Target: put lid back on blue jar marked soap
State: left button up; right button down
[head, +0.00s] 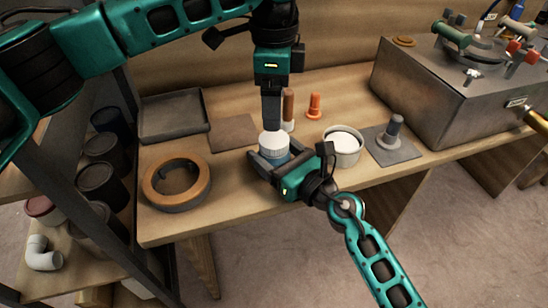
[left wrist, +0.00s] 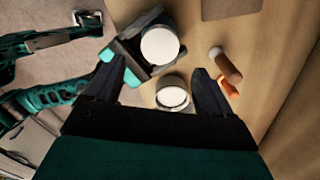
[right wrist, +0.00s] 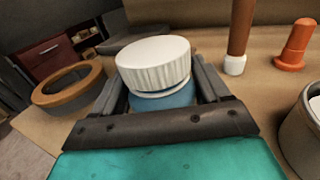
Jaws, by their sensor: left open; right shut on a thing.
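A blue jar (head: 274,157) stands near the table's front edge, with a ribbed white lid (head: 272,141) on top. In the right wrist view the lid (right wrist: 153,61) sits slightly tilted over the blue body (right wrist: 163,98), with a pale band between them. My right gripper (head: 268,160) is shut around the jar's body, one finger on each side. My left gripper (head: 271,126) points down just above the lid; in the left wrist view its fingers are spread and empty, with the lid (left wrist: 160,46) ahead of them. No marking is readable on the jar.
A pale-topped round tub (head: 343,146) stands right of the jar. A brown-and-white cylinder (head: 288,108) and an orange plug (head: 314,107) stand behind. A wood-topped ring (head: 176,182) and dark tray (head: 173,116) lie left. A grey peg on a plate (head: 393,133) and metal box (head: 446,95) are at right.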

aim_at(274, 139)
pick_arm(q)
jog(key=shift+f, duration=4)
